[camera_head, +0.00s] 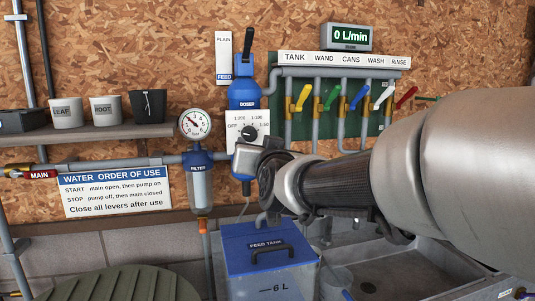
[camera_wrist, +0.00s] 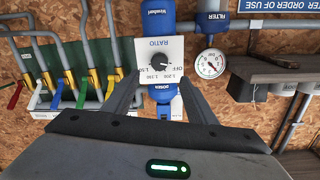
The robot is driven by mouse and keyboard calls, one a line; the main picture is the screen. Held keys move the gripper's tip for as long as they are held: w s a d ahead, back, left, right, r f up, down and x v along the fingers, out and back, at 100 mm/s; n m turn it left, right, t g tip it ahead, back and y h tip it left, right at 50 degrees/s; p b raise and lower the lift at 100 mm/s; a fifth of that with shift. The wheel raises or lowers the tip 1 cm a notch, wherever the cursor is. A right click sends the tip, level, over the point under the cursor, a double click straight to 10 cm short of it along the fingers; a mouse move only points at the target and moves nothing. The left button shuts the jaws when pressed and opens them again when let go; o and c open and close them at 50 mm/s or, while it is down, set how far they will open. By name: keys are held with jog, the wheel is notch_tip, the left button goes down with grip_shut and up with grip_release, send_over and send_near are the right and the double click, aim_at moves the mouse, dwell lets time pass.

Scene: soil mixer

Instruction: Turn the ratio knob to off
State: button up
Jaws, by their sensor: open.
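The ratio knob (camera_head: 249,132) is a black dial on a white plate (camera_head: 236,143) below the blue doser. OFF is printed at the dial's left, then 1:200, 1:100 and 1:50 clockwise. The upside-down wrist view shows the knob (camera_wrist: 157,61), with OFF at its right. The exact pointer setting is too small to tell. My gripper (camera_wrist: 160,82) is open and empty; its two fingers frame the plate in the wrist view, apparently short of the knob. In the head view my gripper (camera_head: 264,160) is just below and right of the dial, partly hidden by its own wrist.
A pressure gauge (camera_head: 194,124) and blue-capped filter (camera_head: 199,180) stand left of the dial. Several coloured levers (camera_head: 332,98) are to the right, under a flow display (camera_head: 346,37). The blue feed tank (camera_head: 236,258) is below. Pots (camera_head: 106,110) sit on a left shelf.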

jog(key=v, duration=0.5)
jog(key=shift+s+d, duration=0.1)
jog(key=s+d+f+g+h, duration=0.2)
jog(key=s+d+f+g, duration=0.3)
jog(key=s+d+f, duration=0.45)
jog(key=s+d+f+g+h, duration=0.2)
jog(key=s+d+f+g, duration=0.4)
jog(key=s+f, duration=0.6)
jog(key=s+r+p, duration=0.3)
jog(key=r+p, duration=1.2)
jog(key=r, duration=0.1)
jog(key=shift+s+d+r+g+p, duration=0.2)
jog(key=shift+d+r+g+p, duration=0.1)
jog(key=shift+d+r, duration=0.1)
